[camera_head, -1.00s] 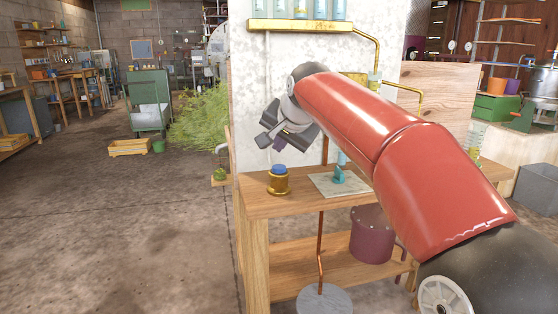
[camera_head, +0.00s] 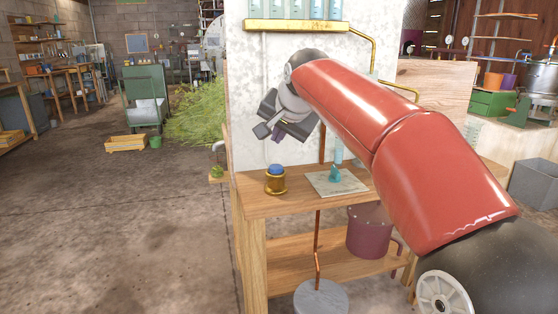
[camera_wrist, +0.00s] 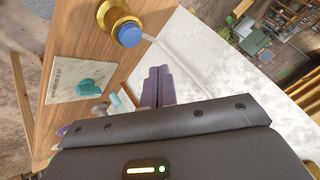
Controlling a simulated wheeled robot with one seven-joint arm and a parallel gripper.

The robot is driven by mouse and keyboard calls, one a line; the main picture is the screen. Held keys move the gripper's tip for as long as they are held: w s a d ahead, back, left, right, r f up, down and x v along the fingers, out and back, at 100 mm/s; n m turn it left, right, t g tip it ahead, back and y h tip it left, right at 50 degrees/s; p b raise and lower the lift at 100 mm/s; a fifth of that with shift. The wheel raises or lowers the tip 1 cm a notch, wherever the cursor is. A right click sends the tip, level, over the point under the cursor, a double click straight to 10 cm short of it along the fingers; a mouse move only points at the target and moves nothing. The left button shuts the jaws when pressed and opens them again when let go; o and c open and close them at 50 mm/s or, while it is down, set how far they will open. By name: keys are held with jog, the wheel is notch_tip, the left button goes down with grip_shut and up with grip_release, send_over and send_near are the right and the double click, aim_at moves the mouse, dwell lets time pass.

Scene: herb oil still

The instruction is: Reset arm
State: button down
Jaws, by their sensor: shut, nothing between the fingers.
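My gripper (camera_head: 274,137) is raised above the wooden bench (camera_head: 254,205), in front of the white wall panel. In the wrist view its purple fingers (camera_wrist: 157,88) are together with nothing between them. My red arm reaches to it from the lower right of the head view. Below the gripper, a brass holder with a blue top (camera_head: 275,181) stands on the bench; it also shows in the wrist view (camera_wrist: 126,31). To its right, a small teal object (camera_head: 335,175) rests on a pale printed sheet (camera_head: 352,187).
Glass bottles stand on a yellow shelf (camera_head: 290,26) on the panel, with a yellow pipe (camera_head: 365,42) beside it. A maroon pot (camera_head: 368,232) stands on the lower bench shelf. The floor (camera_head: 110,220) left of the bench is clear. A yellow crate (camera_head: 126,143) lies farther back.

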jog(key=s+d+f+n+g+h, duration=0.1)
jog(key=s+d+f, duration=0.4)
jog(key=s, duration=0.6)
jog(key=s+d+f+n+g+h, duration=0.1)
jog(key=s+d+f+n, duration=0.1)
jog(key=s+d+f, duration=0.4)
jog(key=s+d+f+n+h, duration=0.1)
jog(key=s+d+f, duration=0.5)
jog(key=s+f, duration=0.5)
jog(key=s, duration=0.5)
jog(key=shift+s+d+f+g, duration=0.15)
jog(key=shift+s+f+g, duration=0.1)
jog(key=shift+g, duration=0.15)
jog(key=shift+r, duration=0.1)
dwell(0.4)
